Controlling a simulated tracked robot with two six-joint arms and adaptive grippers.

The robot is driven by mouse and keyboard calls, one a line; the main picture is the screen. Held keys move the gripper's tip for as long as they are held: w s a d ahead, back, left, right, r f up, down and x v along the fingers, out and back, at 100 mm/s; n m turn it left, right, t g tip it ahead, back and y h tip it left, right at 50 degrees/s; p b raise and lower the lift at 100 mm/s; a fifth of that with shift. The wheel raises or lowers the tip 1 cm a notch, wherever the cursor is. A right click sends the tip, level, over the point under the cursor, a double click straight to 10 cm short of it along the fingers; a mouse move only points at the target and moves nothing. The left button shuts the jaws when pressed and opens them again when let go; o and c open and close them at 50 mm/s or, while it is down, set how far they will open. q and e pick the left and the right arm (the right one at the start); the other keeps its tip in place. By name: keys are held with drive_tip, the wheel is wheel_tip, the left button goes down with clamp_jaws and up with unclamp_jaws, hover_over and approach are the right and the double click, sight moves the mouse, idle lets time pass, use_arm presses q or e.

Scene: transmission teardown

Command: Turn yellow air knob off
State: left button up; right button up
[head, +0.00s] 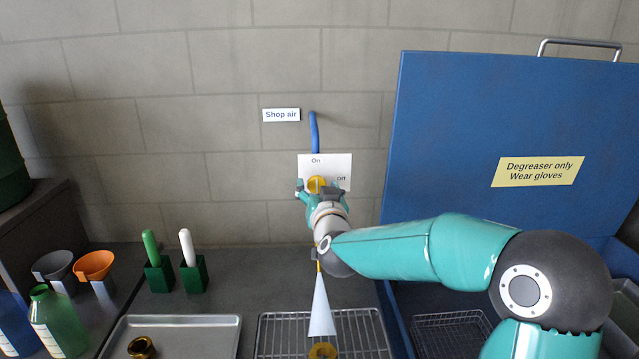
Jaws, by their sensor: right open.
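The yellow air knob (316,184) sits on a white plate (339,164) on the block wall. The plate is marked "On" at the top and "Off" at the right. A pale line on the knob points up, toward "On". My right gripper (318,190) is open at the knob, with a finger on its left and another part on its right. Whether the fingers touch the knob cannot be told. The gripper hides the lower part of the knob and plate. My left gripper is not in view.
A blue hose (314,132) rises above the plate beside the "Shop air" sign (281,115). A raised blue degreaser lid (450,130) stands right. Below are a wire rack (372,335), a metal tray (215,330) and brushes in green holders (195,274). Bottles and funnels stand left.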

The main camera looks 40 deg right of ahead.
drive_tip(key=shift+w+d, duration=0.3)
drive_tip(key=shift+w, duration=0.1)
